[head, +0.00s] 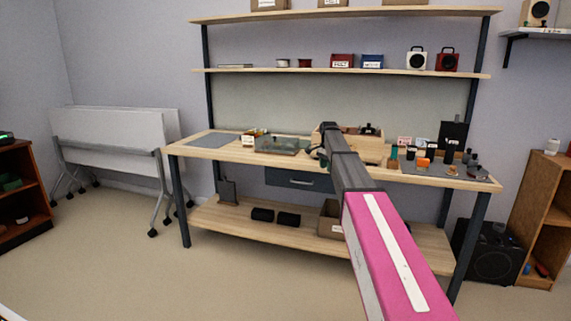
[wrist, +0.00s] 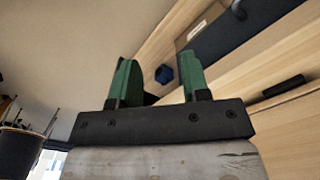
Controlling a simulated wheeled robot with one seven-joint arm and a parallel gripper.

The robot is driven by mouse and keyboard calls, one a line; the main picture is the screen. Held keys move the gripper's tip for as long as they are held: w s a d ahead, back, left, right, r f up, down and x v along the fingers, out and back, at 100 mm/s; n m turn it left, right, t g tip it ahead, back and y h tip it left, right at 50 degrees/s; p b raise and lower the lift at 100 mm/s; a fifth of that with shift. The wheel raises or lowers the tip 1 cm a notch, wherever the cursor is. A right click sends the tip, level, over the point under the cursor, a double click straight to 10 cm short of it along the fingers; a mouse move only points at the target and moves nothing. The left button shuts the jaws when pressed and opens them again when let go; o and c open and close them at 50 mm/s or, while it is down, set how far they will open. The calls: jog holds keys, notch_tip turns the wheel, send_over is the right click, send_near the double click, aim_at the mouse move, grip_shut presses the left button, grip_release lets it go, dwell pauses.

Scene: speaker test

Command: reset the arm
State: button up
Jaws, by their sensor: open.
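My arm (head: 385,255), with a pink and white link and a dark grey link, reaches from the lower right toward the workbench (head: 205,152) in the head view. My gripper (wrist: 157,68) shows in the wrist view with two green fingers spread apart. I see nothing held between them. A small dark blue object (wrist: 164,74) appears in the gap, beyond the fingers; I cannot tell what it is. In the head view the gripper is mostly hidden at the arm's far end, before the bench's front edge. A drawer (head: 300,180) is under the benchtop there.
A glass-like tray (head: 282,146) and a wooden box (head: 370,150) stand on the bench near my arm's end. Several small items sit on a grey mat (head: 435,170) at the right. A folded table (head: 115,140) stands at left. The floor (head: 150,270) before the bench is clear.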

jog(key=s+f+n, duration=0.4)
jog(key=s+f, duration=0.5)
jog(key=s, duration=0.5)
jog(key=s+f+n, duration=0.4)
jog(key=s+f, duration=0.5)
jog(key=s, duration=0.5)
jog(key=s+f+n, duration=0.3)
jog(key=s+f, duration=0.6)
jog(key=s, duration=0.6)
jog(key=shift+a+f+n, duration=0.15)
jog(key=shift+f+n, duration=0.25)
